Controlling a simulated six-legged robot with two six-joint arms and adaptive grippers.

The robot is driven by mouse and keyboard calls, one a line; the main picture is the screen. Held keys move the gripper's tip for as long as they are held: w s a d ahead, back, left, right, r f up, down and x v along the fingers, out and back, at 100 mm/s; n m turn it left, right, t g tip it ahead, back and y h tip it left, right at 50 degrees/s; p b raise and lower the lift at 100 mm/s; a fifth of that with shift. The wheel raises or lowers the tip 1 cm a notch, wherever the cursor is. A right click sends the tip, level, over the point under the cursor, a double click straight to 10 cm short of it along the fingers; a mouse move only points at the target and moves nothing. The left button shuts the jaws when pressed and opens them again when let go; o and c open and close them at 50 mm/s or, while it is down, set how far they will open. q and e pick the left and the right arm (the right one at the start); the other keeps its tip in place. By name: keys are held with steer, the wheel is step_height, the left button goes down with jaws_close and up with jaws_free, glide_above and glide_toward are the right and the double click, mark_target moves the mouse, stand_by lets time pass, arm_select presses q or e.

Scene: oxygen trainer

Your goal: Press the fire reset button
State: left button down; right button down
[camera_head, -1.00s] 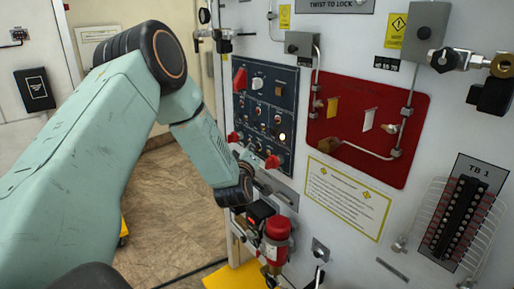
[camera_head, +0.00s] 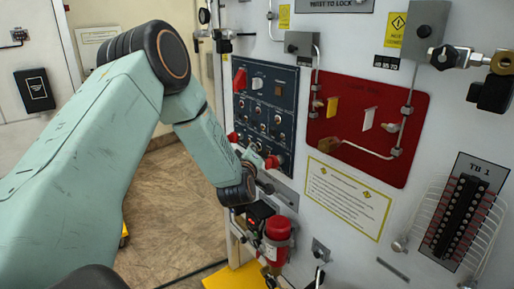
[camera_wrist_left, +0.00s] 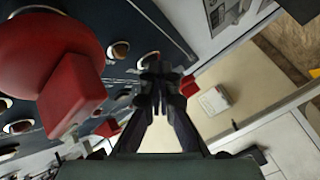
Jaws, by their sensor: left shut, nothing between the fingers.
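The dark control panel (camera_head: 266,105) is on the white wall unit, with several small switches, lamps and buttons. Its labels are too small to read, so I cannot tell which one is the fire reset button. My left gripper (camera_head: 254,160) is at the panel's lower edge, partly hidden by my wrist, near a red knob (camera_head: 272,162). In the left wrist view, my left gripper (camera_wrist_left: 160,75) is shut and empty, its tips close to the panel face (camera_wrist_left: 180,45). A large red knob (camera_wrist_left: 75,95) stands left of the fingers. My right gripper is not in view.
A red board (camera_head: 370,125) with pipework is right of the panel. A red cylinder (camera_head: 277,240) is mounted below my wrist. Another red knob (camera_head: 240,78) projects at the panel's upper left. Open floor (camera_head: 165,215) lies left of the unit.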

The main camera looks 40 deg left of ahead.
arm_select(q)
steer(key=shift+s, duration=0.15)
steer(key=shift+s+a+p, duration=0.2)
steer(key=shift+s+p, duration=0.35)
steer(key=shift+s, duration=0.1)
steer(key=s+p, duration=0.1)
steer(key=s, duration=0.1)
steer(key=s+a+p, duration=0.1)
steer(key=s+p, duration=0.1)
steer(key=shift+s+a, duration=0.15)
steer(key=shift+s, duration=0.2)
stand_by(0.8)
